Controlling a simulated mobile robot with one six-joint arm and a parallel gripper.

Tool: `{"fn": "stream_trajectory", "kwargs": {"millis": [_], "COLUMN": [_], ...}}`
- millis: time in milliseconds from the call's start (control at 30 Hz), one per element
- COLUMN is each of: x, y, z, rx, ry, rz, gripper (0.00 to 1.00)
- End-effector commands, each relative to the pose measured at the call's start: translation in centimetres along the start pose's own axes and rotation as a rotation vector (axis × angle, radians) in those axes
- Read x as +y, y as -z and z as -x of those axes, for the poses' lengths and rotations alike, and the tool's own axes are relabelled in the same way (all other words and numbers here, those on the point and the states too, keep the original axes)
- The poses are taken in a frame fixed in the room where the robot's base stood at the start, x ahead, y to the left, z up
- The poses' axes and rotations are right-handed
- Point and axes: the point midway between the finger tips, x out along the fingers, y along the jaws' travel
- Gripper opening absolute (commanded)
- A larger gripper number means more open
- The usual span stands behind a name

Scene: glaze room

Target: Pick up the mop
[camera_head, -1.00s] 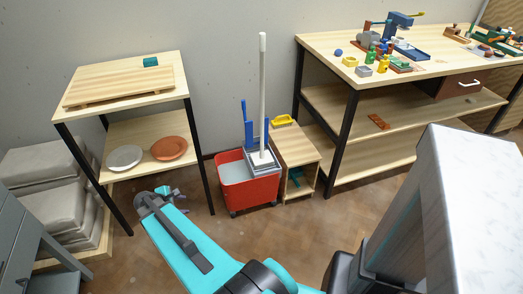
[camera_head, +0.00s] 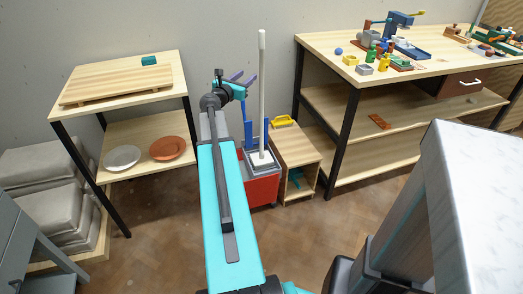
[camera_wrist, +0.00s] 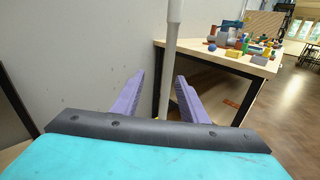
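The mop (camera_head: 262,95) stands upright in a red wheeled bucket (camera_head: 264,190) against the wall, its long white handle rising above it. My gripper (camera_head: 246,79) has its purple fingers apart, just left of the upper handle in the head view. In the wrist view the white handle (camera_wrist: 171,60) stands upright ahead, between the two open purple fingers (camera_wrist: 156,97) as seen from there. I cannot tell whether the handle is within reach of the fingertips; no finger appears to touch it. My arm hides the left part of the bucket.
A wooden shelf (camera_head: 165,82) with plates stands at the left. A small wooden stand (camera_head: 297,146) with a yellow item (camera_head: 283,121) on top is right of the bucket. A large workbench (camera_head: 335,46) with tools stands further right. Grey sacks are at far left.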

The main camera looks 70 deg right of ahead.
Motion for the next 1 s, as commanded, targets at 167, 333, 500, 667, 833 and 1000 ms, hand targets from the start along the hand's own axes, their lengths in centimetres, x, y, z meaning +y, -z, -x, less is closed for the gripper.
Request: {"fn": "stream_trajectory", "kwargs": {"millis": [167, 333, 500, 667, 833, 1000], "x": [-1.3, -1.4, -1.3, -1.2, -1.2, -1.2], "y": [-2.5, -2.7, -2.6, -2.6, -2.7, -2.8], "z": [-1.3, -1.3, -1.3, -1.8, -3.3, -5.0], "rx": [-0.045, -0.047, -0.046, -0.046, -0.045, -0.045], "ry": [0.010, 0.010, 0.010, 0.010, 0.011, 0.010], "rz": [0.063, 0.068, 0.066, 0.065, 0.065, 0.065], "gripper": [0.40, 0.40, 0.40, 0.40, 0.40, 0.40]}}
